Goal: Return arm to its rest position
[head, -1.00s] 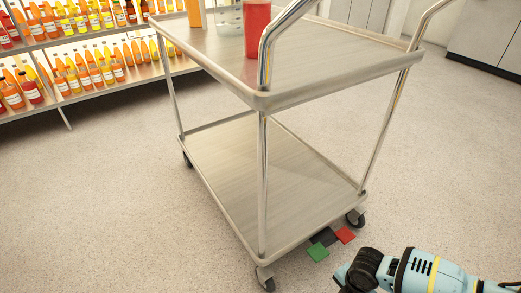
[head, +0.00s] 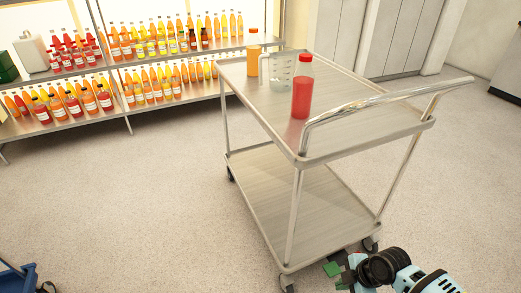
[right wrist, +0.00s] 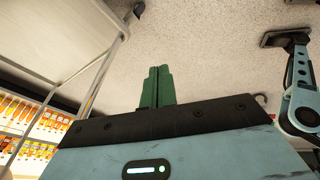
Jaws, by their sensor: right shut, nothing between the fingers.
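My right arm comes in at the lower right of the head view. Its right gripper (head: 334,271) is low, beside the near right lower corner of the metal cart (head: 340,145), and is partly cut off from clear view by its dark wrist. In the right wrist view its green fingers (right wrist: 157,87) are together, with nothing between them. My left gripper is not in view in the head view.
On the cart's top stand a red bottle (head: 302,92), a clear measuring jug (head: 280,70) and an orange bottle (head: 253,52). Shelves (head: 128,117) of juice bottles stand at the back left. A blue container (head: 15,280) is at the lower left. Floor left of the cart is clear.

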